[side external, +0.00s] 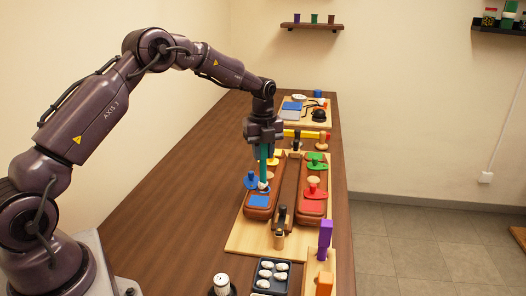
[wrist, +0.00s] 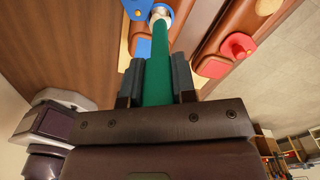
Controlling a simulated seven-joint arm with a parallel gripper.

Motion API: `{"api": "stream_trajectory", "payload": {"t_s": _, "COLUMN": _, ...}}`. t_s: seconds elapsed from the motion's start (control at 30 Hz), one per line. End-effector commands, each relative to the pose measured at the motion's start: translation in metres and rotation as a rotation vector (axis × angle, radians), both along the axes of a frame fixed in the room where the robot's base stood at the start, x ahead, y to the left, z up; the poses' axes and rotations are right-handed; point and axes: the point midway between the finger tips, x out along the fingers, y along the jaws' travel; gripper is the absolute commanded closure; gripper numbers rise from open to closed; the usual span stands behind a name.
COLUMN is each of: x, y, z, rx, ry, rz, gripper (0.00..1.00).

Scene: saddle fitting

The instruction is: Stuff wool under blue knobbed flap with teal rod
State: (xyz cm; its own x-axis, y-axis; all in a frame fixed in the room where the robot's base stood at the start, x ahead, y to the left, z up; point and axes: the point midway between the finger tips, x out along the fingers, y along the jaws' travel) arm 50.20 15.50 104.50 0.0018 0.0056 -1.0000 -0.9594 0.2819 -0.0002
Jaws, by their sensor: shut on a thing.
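My gripper (side external: 263,149) is shut on the teal rod (side external: 264,168), which points down at the near end of the left brown saddle panel (side external: 262,213). In the wrist view, the rod (wrist: 157,68) runs away between the two fingers of my gripper (wrist: 158,80). A small white tuft, apparently wool (wrist: 160,13), is at the rod's far tip. The blue knobbed flap (side external: 251,181) is just left of the tip, and a blue patch (side external: 258,202) lies in front. Whether the tuft is under the flap, I cannot tell.
A dark tray (side external: 259,284) holds several white wool tufts at the front. Red (side external: 312,190), green (side external: 316,161) and yellow (side external: 272,158) knobbed flaps are nearby. A purple block (side external: 325,234) stands front right. The table left of the board is clear.

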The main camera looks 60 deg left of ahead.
Motion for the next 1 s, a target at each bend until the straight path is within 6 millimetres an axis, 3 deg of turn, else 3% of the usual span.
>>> {"api": "stream_trajectory", "payload": {"t_s": 1.0, "x": 0.0, "y": 0.0, "z": -0.014, "rx": 0.0, "ry": 0.0, "rz": 0.0, "gripper": 0.92}}
